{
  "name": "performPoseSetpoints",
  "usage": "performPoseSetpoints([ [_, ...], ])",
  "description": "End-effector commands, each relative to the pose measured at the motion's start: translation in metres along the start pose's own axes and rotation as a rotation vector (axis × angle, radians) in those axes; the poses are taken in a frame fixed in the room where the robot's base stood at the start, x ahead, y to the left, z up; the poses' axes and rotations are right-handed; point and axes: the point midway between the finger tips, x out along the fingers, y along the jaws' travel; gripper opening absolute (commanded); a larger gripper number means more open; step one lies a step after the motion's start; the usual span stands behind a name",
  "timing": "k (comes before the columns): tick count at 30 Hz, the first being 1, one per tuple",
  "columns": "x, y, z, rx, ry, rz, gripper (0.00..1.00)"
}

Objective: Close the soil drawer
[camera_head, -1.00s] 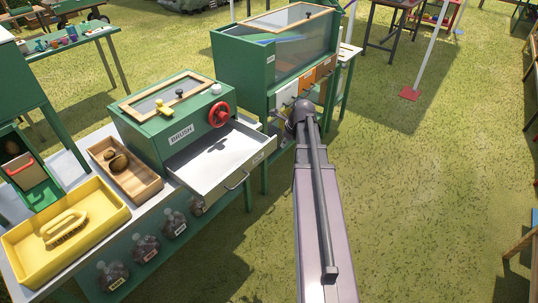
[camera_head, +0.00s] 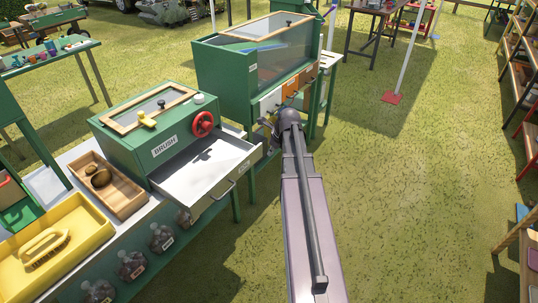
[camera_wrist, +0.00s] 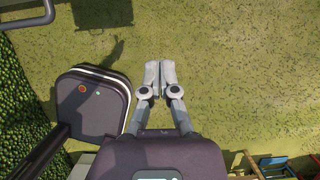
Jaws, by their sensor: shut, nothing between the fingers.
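A wide white drawer (camera_head: 185,187) stands pulled out from the green box labelled BRUSH (camera_head: 135,148). It has a bar handle on its front and a small label too small to read. The green glass-sided cabinet (camera_head: 222,75) behind has a row of small drawers: a white one (camera_head: 271,100), an orange one (camera_head: 290,88) and a brown one. I cannot read which is the soil drawer. My gripper (camera_head: 266,128) is near that cabinet's front, partly hidden by my arm. In the wrist view my gripper (camera_wrist: 160,72) is shut and empty above grass.
A yellow tray (camera_head: 88,240) with a brush and a wooden tray (camera_head: 125,200) stand on the bench to the left. Jars (camera_head: 132,265) sit below. Open grass lies to the right.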

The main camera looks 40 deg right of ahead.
Motion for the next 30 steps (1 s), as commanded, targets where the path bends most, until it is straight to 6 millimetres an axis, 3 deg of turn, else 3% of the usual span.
performPoseSetpoints([
  [30, 0.086, -0.001, -0.002, 0.000, 0.000, 0.000, 0.00],
])
